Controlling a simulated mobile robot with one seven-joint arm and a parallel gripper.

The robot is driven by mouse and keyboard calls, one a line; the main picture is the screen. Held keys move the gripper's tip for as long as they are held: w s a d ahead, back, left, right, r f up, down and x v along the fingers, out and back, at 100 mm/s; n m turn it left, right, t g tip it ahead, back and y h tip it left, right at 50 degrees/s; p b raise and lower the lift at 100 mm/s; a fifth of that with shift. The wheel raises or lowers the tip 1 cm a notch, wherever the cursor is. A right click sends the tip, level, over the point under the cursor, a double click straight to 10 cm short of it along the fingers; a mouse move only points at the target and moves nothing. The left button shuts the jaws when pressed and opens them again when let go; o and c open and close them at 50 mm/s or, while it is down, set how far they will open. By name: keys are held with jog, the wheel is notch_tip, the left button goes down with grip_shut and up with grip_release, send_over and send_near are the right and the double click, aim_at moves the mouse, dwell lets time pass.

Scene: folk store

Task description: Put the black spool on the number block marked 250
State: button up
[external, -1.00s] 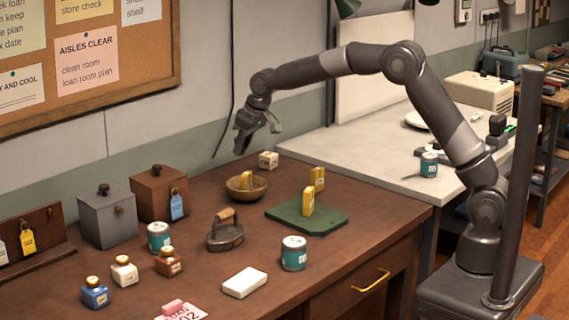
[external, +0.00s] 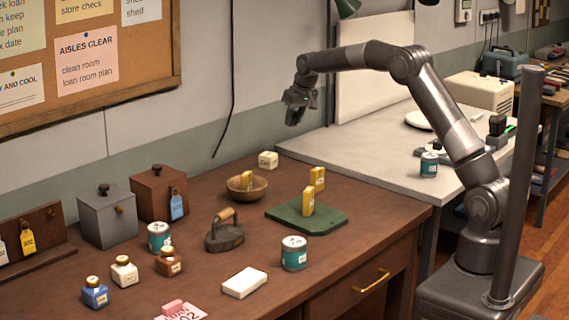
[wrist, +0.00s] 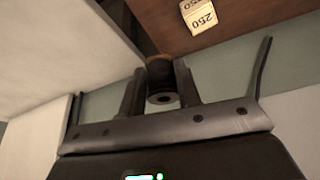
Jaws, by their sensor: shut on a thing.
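My gripper (external: 297,116) is raised in front of the wall, above the back of the pale bench beside the brown desk. In the wrist view my gripper (wrist: 160,88) is shut on the black spool (wrist: 162,84), which sits between the two fingers with its round end showing. The spool cannot be made out clearly in the external view. The cream number block marked 250 (wrist: 198,16) lies on the brown desk at the top of the wrist view. It appears to be the small pale block (external: 268,160) near the desk's back edge, with nothing on it.
A wooden bowl (external: 238,192) with a yellow block stands near the pale block. A green mat (external: 330,222) with yellow blocks, a flat iron (external: 224,236) and teal cans stand farther forward. The pale bench (external: 372,132) adjoins the desk at right.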

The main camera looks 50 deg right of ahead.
send_over(268, 154)
jog(key=s, duration=0.1)
notch_tip(268, 154, down, 5)
jog(key=shift+f, duration=1.9)
jog(key=shift+f, duration=0.15)
jog(key=o, duration=0.9)
jog(key=shift+o, duration=0.2)
